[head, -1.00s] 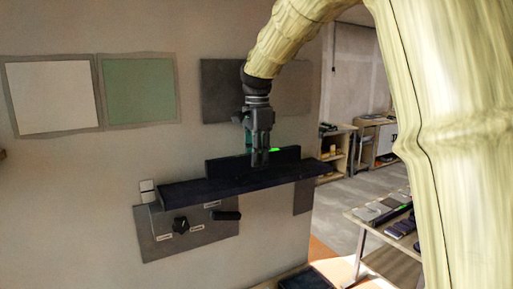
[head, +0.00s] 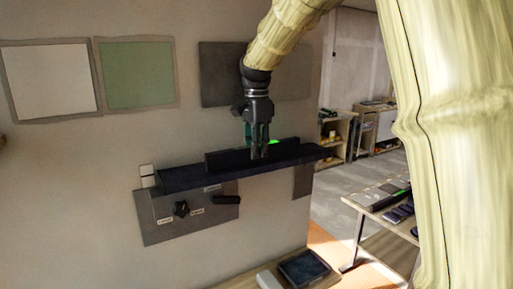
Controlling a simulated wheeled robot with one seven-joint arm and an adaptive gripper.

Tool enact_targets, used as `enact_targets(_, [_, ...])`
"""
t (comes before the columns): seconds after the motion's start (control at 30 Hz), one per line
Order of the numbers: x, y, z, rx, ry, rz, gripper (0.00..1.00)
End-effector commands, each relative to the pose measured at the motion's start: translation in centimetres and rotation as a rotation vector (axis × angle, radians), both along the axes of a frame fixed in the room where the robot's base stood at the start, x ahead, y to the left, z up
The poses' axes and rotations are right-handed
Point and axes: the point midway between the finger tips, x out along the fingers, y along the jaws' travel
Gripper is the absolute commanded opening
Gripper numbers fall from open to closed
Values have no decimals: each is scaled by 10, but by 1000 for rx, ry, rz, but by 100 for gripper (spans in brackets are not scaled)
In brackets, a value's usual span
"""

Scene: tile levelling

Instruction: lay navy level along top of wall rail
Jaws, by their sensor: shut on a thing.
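The navy level (head: 226,160) is a long dark bar with a bright green vial near its middle. It lies lengthwise along the dark wall rail (head: 190,181), a shelf-like ledge on the wall, and appears to rest on its top; I cannot tell whether a small gap remains. My gripper (head: 258,153) points down from above and is shut on the level near its middle. The fingers hide a small part of the level. The rail extends past the level at both ends.
Below the rail is a grey panel (head: 165,222) with a black knob and a handle. Pale and green boards (head: 138,74) and a grey board (head: 222,75) hang above. A table (head: 369,197) with several items stands at right. A dark tray (head: 303,268) sits low in front.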

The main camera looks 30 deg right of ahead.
Motion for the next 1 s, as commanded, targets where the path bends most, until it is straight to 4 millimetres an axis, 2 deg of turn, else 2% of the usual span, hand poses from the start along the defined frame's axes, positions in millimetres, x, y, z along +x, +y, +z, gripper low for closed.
enact_targets(0.33, [0, 0, -2, 0, 0, 0, 0])
enact_targets(0.37, [0, 0, -2, 0, 0, 0, 23])
enact_targets(0.47, [0, 0, -2, 0, 0, 0, 41])
enact_targets(0.5, [0, 0, -2, 0, 0, 0, 45])
enact_targets(0.83, [0, 0, 0, 0, 0, 0, 45])
enact_targets(1.0, [0, 0, 15, 0, -2, -1, 45])
